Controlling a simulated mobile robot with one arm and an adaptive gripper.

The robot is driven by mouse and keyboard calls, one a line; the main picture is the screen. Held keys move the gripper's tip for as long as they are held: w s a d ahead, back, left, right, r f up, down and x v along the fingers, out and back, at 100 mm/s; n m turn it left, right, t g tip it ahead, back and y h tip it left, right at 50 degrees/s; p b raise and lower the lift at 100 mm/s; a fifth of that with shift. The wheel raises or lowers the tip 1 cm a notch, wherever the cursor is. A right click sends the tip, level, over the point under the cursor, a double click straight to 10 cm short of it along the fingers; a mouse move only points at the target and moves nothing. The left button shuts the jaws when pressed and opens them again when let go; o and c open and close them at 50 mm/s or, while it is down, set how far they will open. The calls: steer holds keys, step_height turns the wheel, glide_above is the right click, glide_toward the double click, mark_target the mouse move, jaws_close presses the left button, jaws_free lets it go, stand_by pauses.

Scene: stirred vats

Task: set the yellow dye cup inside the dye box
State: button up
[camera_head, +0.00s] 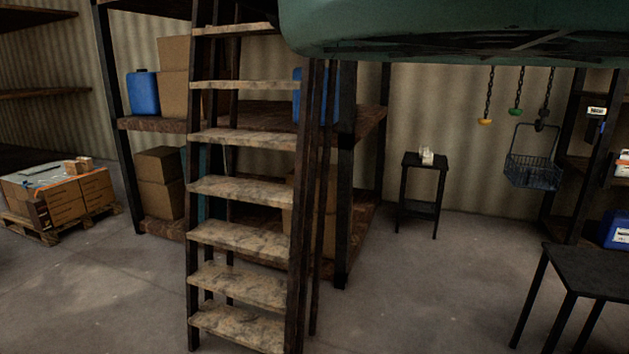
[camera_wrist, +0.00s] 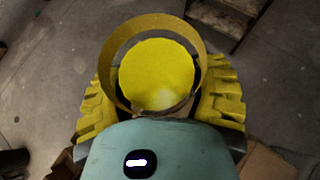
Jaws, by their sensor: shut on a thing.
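The yellow dye cup (camera_wrist: 157,72) is in the wrist view, seen from its open end. It has a dull yellow round rim and bright yellow inside. My gripper (camera_wrist: 160,98) has its yellow ridged fingers on both sides of the cup and is shut on it. The cup is held above the grey floor. Its far end and the finger contacts are partly hidden. In the head view neither the cup nor my gripper's fingers show. I cannot pick out the dye box for sure in either view.
In the head view a ladder (camera_head: 240,188) stands before a rack with blue canisters (camera_head: 143,93) and cartons. Cartons on a pallet (camera_head: 47,236) are at left. A small black table (camera_head: 425,163), a wire basket (camera_head: 532,171) and a dark table (camera_head: 597,270) are at right. Floor between is clear.

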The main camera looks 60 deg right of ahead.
steer(key=s+d+f+m+g+h+p, duration=0.1)
steer(key=s+d+m+g+h+p, duration=0.15)
steer(key=s+d, duration=0.4)
step_height(320, 180, up, 32)
steer(key=p, duration=3.6)
steer(key=shift+s+a+m+p, duration=0.2)
steer(key=shift+a+m+p, duration=0.15)
steer(key=shift+a, duration=0.1)
steer(key=shift+t, duration=0.25)
